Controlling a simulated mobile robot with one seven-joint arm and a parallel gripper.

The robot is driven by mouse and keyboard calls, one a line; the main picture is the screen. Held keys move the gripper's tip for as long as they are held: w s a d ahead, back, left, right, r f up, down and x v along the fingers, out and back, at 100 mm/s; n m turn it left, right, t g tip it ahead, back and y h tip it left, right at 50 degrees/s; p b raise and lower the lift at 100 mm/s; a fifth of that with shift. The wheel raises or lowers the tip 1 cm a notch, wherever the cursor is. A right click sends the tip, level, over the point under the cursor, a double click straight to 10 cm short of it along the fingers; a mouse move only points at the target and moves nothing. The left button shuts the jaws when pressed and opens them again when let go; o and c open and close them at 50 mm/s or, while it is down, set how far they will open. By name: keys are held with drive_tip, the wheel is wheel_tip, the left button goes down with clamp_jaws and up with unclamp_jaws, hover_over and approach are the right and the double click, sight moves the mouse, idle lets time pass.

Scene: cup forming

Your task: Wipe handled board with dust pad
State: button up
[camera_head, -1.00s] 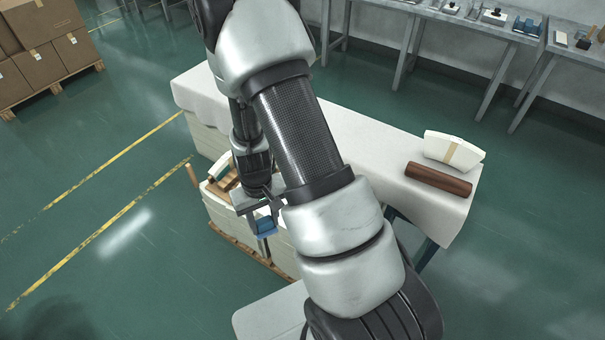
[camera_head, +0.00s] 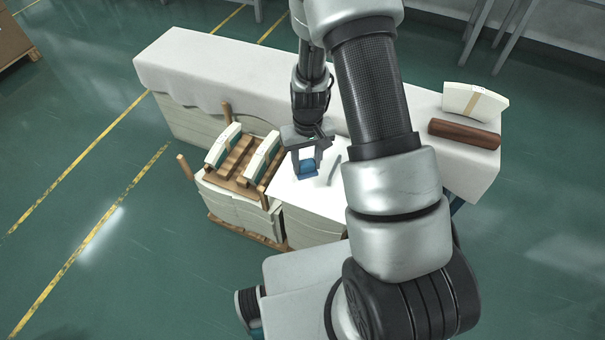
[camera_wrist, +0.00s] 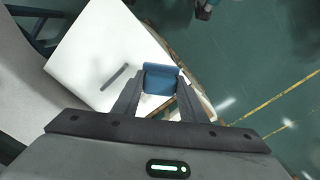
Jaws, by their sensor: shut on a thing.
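My gripper (camera_head: 307,160) is shut on a blue dust pad (camera_head: 308,168), which sits between its fingers. In the wrist view the pad (camera_wrist: 160,78) hangs past the fingertips, over a flat white top (camera_wrist: 100,45). The same white top (camera_head: 300,200) shows in the head view. I cannot tell if the pad touches it. A thin grey bar (camera_wrist: 115,77) lies on this top beside the pad. Left of it, a wooden slatted board (camera_head: 236,160) with two raised white curved pieces sits on a pale stack; I cannot tell for sure which is the handled board.
A long cloth-covered table (camera_head: 200,65) runs behind. A brown roller (camera_head: 464,133) and a white block with a tan band (camera_head: 474,101) lie at its right end. Wooden posts (camera_head: 185,167) stick up around the slatted board. Green floor is open at the left.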

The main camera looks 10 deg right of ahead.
drive_tip(key=shift+n, duration=0.6)
drive_tip(key=shift+w+d+f+b, duration=0.1)
drive_tip(key=shift+w+f+b, duration=1.1)
drive_tip(key=shift+f+b, duration=1.4)
drive_tip(key=shift+w+a+f+b, duration=0.1)
drive_tip(key=shift+w+f+b, duration=1.5)
drive_tip(key=shift+f, duration=1.5)
drive_tip(key=shift+w+d+f+b, duration=0.1)
drive_tip(key=shift+w+f+b, duration=0.75)
drive_tip(key=shift+f+b, duration=1.9)
drive_tip(key=shift+f+b, duration=0.65)
drive_tip(key=shift+f, duration=0.5)
drive_tip(key=shift+w+d+r+b, duration=0.1)
drive_tip(key=shift+w+d+b, duration=0.1)
drive_tip(key=shift+w+d, duration=0.45)
drive_tip(key=shift+w+d+r+b, duration=0.1)
drive_tip(key=shift+w+d+b, duration=0.1)
drive_tip(key=shift+w+d, duration=0.4)
